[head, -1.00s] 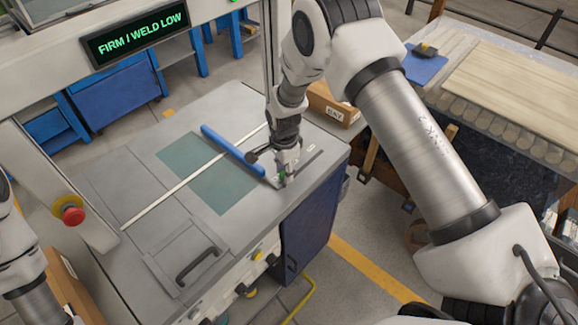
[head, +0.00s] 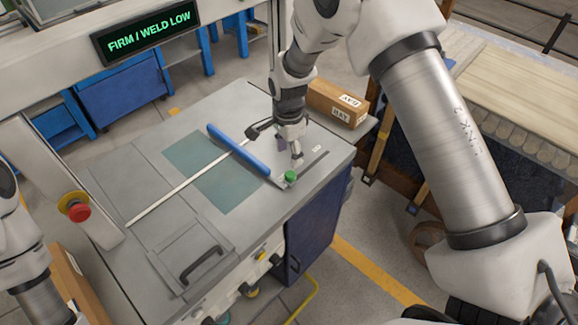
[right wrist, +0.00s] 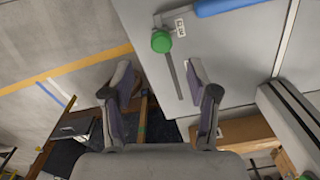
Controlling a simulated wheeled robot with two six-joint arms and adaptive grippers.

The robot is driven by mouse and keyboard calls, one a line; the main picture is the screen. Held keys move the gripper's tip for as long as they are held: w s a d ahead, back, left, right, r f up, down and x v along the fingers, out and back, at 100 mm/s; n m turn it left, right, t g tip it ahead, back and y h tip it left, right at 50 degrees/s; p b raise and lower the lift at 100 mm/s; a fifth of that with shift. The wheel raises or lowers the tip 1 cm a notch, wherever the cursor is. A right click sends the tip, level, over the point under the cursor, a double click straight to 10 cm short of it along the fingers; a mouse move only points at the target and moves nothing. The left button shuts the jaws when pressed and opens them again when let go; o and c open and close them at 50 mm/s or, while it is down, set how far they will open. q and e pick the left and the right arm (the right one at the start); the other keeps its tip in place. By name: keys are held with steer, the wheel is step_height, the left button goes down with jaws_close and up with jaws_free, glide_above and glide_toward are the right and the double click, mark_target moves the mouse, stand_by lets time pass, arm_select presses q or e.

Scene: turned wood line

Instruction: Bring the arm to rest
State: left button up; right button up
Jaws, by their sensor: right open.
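My right gripper (head: 292,150) is open and empty, just above and behind the green knob (head: 290,176) on the grey machine's top. In the right wrist view my right gripper (right wrist: 158,85) shows two spread fingers with nothing between them. The green knob (right wrist: 161,41) lies beyond the fingertips there, apart from them. A blue bar (head: 238,149) lies slantwise across the top, with the knob near its front end. My left arm shows only partly at the left edge; its gripper is out of view.
The grey machine top (head: 110,180) is mostly clear, with a teal panel (head: 205,165) and a black handle (head: 200,262). A red stop button (head: 78,212) is at the left. A cardboard box (head: 335,104) stands behind the gripper. A sign (head: 148,32) reads "FIRM / WELD LOW".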

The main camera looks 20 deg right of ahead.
steer(key=shift+r, duration=1.65)
